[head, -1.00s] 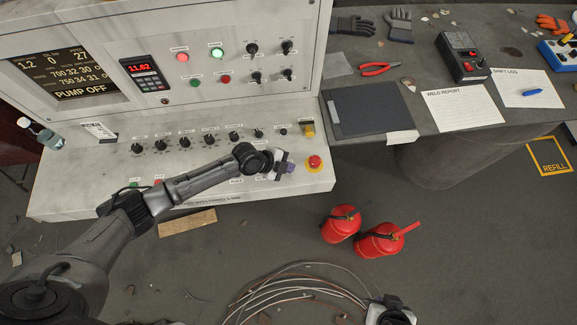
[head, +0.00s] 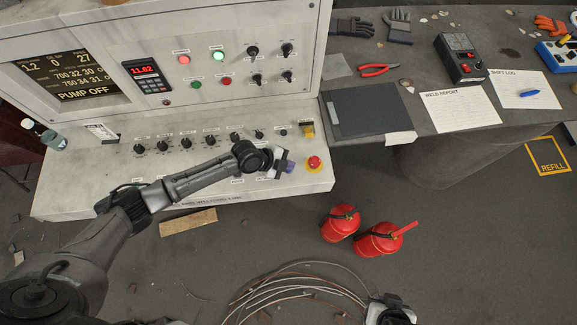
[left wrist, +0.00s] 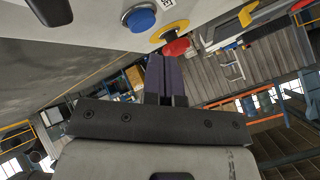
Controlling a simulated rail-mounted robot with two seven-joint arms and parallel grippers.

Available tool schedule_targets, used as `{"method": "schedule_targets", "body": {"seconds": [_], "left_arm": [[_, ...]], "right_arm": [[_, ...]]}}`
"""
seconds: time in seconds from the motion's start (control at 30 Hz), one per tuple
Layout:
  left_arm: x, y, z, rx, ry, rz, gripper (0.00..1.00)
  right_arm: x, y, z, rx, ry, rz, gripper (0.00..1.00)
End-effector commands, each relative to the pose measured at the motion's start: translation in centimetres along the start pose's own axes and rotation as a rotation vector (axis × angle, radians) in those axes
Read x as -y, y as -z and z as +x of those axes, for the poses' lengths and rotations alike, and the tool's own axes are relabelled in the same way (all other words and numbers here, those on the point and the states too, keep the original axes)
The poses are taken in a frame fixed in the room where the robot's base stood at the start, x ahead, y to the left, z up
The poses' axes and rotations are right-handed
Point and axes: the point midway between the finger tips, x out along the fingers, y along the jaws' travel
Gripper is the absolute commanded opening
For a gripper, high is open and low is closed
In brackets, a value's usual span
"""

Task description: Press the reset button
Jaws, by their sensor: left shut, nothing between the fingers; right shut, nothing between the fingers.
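A blue button (left wrist: 140,18) sits on the console's lower panel in the left wrist view, beside a label that is partly cut off and ends in what looks like "SET". In the head view I cannot make it out; my left gripper covers that area. My left gripper (head: 289,166) is shut and empty over the panel's right front part, just left of the red mushroom button (head: 314,163). In the left wrist view its purple-grey fingers (left wrist: 160,75) are together, below and right of the blue button, with no visible contact. My right gripper (head: 390,309) is at the bottom edge, partly cut off.
The red mushroom button on its yellow base (left wrist: 175,42) is close to the left fingers. A row of black knobs (head: 186,142) and a yellow switch (head: 307,129) are behind.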

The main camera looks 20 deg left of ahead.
Motion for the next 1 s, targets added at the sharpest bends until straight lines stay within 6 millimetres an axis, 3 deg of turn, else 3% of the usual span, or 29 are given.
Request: {"method": "schedule_targets", "body": {"seconds": [0.4, 1.0], "left_arm": [[2.1, 2.0, -2.9, 0.000, -0.001, 0.001, 0.00], [2.1, 2.1, -2.9, 0.000, 0.000, 0.000, 0.00]], "right_arm": [[0.0, 0.9, -2.9, -0.001, 0.003, 0.003, 0.00], [-0.3, 0.9, -2.9, 0.001, -0.005, -0.006, 0.00]]}}
